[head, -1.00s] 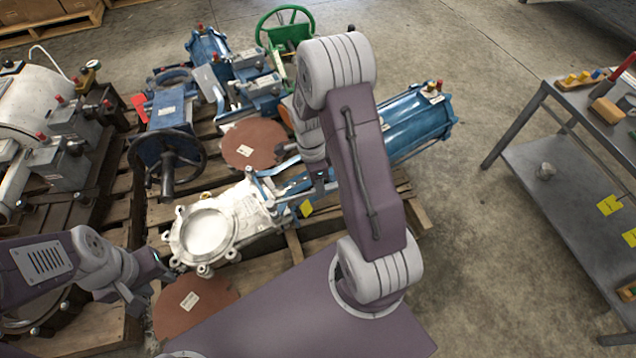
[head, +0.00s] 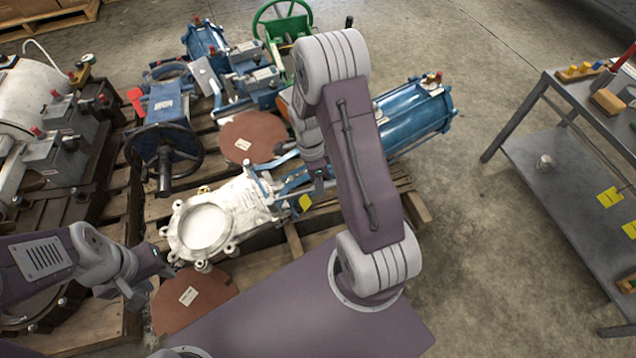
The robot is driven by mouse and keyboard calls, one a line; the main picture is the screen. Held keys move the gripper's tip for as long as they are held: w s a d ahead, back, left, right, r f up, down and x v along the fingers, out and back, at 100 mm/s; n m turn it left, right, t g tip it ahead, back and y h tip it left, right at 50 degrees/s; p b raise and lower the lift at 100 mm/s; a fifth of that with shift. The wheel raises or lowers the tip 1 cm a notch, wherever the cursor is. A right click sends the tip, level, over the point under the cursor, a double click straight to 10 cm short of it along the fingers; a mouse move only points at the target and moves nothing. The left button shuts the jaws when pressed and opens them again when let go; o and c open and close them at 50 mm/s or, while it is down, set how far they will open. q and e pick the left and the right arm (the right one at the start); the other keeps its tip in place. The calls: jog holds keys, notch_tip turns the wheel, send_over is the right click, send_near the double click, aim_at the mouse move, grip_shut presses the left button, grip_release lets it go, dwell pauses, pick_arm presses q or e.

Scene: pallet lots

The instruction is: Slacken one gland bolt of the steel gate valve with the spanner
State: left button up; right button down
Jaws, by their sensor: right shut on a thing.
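The steel gate valve (head: 238,206) lies on the pallet in the middle of the head view, its pale round flange toward me and blue yoke bars running right to a blue cylinder (head: 415,120). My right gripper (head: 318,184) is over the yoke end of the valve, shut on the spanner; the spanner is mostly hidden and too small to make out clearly. The gland bolts cannot be told apart, so contact with one is unclear. My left gripper (head: 146,285) is low at the left, beside the flange; its fingers are too unclear to tell open from shut.
Reddish discs (head: 252,137) (head: 192,298) lie beside the valve. A grey bench (head: 560,175) stands right; the floor between is clear.

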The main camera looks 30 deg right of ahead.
dwell(0.6)
jog(key=shift+p, duration=0.35)
dwell(0.3)
jog(key=shift+r+p, duration=0.1)
jog(key=shift+p, duration=0.2)
jog(key=shift+d+f+b, duration=0.1)
jog(key=shift+f+b, duration=0.65)
jog(key=shift+f, duration=0.5)
jog(key=shift+w, duration=0.15)
jog(key=shift+w+d+n+p, duration=0.1)
jog(key=shift+w+n+p, duration=0.25)
jog(key=shift+w+n, duration=0.25)
